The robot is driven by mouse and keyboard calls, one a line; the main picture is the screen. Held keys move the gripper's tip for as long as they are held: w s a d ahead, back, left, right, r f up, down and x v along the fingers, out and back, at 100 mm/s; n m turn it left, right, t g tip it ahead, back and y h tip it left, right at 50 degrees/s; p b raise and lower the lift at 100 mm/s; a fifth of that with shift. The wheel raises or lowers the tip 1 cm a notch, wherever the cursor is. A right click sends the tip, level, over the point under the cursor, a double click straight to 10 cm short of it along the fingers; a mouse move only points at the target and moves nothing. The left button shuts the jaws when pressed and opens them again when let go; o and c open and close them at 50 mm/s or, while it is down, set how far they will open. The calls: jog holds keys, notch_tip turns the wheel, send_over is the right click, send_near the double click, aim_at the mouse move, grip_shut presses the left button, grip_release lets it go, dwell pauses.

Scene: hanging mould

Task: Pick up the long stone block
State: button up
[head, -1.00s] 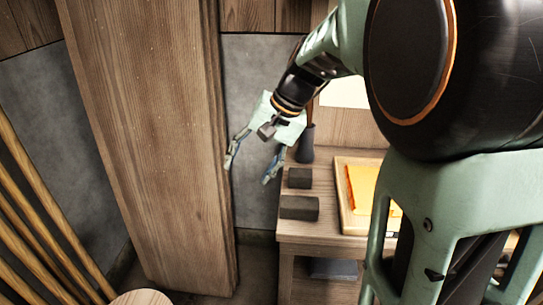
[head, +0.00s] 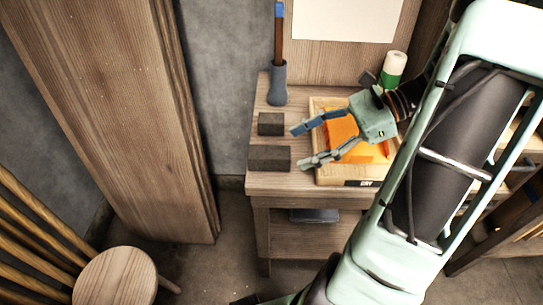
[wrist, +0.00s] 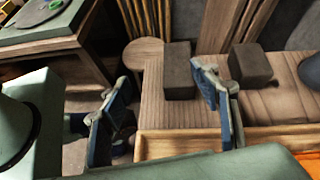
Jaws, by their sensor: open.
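The long stone block (head: 269,158) is dark grey and lies near the front left corner of the wooden table. It also shows in the wrist view (wrist: 178,71), just beyond my fingertips. A shorter dark block (head: 271,123) sits behind it and shows at the right in the wrist view (wrist: 250,64). My gripper (head: 298,148) is open and empty, with its fingers pointing left over the tray's left side. The fingertips are to the right of the long block and apart from it in the head view.
A wooden tray (head: 345,182) with orange cloth lies under my gripper. A grey vase (head: 277,85) with a blue-tipped stick and a green-white bottle (head: 392,70) stand behind. A wooden pillar (head: 120,110) and a round stool (head: 116,277) are at the left.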

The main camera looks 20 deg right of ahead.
aim_at(270, 157)
jog(key=f, duration=0.1)
jog(key=w+d+f+m+t+b, duration=0.1)
jog(key=d+f+m+y, duration=0.1)
jog(key=shift+w+d+f+t, duration=0.1)
jog(key=shift+w+d+t, duration=0.15)
jog(key=shift+t, duration=0.15)
jog(key=shift+m, duration=0.3)
jog(key=b+x, duration=0.3)
jog(key=x, duration=0.7)
jog(key=shift+a, duration=0.3)
jog(key=shift+c, duration=0.7)
grip_shut()
